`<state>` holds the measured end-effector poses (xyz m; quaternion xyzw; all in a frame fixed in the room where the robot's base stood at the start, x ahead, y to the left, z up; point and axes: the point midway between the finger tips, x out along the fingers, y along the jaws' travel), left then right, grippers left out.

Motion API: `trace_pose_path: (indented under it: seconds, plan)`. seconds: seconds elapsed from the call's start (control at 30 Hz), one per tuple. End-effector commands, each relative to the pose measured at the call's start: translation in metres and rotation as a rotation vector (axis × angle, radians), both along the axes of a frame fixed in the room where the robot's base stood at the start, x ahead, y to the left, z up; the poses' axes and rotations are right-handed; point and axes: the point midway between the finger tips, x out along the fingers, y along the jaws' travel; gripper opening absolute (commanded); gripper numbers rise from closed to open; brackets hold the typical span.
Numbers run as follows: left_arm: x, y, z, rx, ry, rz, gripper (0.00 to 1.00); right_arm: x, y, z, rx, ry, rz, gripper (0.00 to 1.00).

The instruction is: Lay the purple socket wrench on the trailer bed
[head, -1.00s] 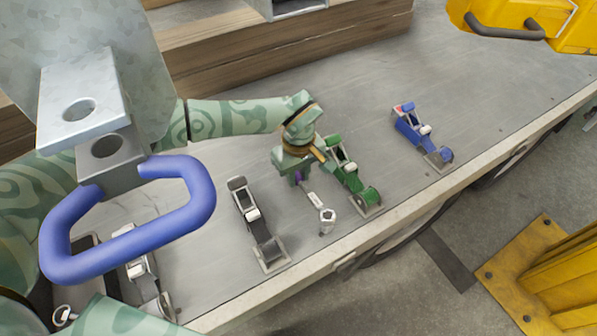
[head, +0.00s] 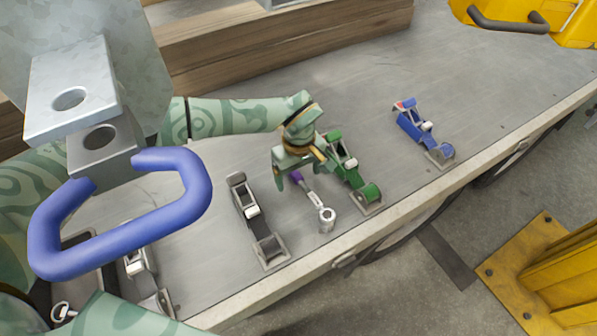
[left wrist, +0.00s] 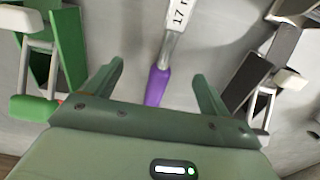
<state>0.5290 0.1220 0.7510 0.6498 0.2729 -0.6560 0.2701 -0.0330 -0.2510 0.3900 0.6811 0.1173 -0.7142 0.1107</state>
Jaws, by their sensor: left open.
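The purple socket wrench (head: 313,196) lies on the grey trailer bed (head: 370,80), between a dark latch clamp and a green one. Its metal socket end points toward the bed's near edge. Its purple handle (left wrist: 157,87) is between the spread fingers of my left gripper (left wrist: 157,75) in the left wrist view, with a gap on both sides. In the head view my left gripper (head: 301,172) is open over the handle end and hides part of it. My right gripper is not in view.
The green clamp (head: 357,178) stands close to the right of my left gripper, the dark clamp (head: 257,222) to its left. A blue clamp (head: 424,132) is farther right. Wooden boards (head: 270,45) lie along the back. The bed's middle behind the clamps is clear.

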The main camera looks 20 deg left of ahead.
Motion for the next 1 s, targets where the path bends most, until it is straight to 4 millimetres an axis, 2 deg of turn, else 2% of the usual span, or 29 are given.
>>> trace_pose_path:
  seconds: [0.37,0.4,0.43,0.7,0.87,1.0]
  plan:
    - [0.000,0.000,0.000,0.001,0.001,0.000,0.82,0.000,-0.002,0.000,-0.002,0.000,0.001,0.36]
    - [0.000,0.000,0.000,0.001,0.001,0.000,0.93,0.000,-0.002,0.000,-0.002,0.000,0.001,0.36]
    - [0.000,0.000,0.000,0.001,0.001,0.000,1.00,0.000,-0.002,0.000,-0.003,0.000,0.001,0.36]
    - [0.000,0.000,0.002,0.001,0.001,0.000,1.00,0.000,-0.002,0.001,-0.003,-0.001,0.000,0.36]
    - [0.001,0.000,0.026,0.001,-0.005,-0.001,1.00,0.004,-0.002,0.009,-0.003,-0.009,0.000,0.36]
    - [0.002,0.000,0.065,0.001,-0.008,-0.001,1.00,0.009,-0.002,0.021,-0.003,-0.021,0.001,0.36]
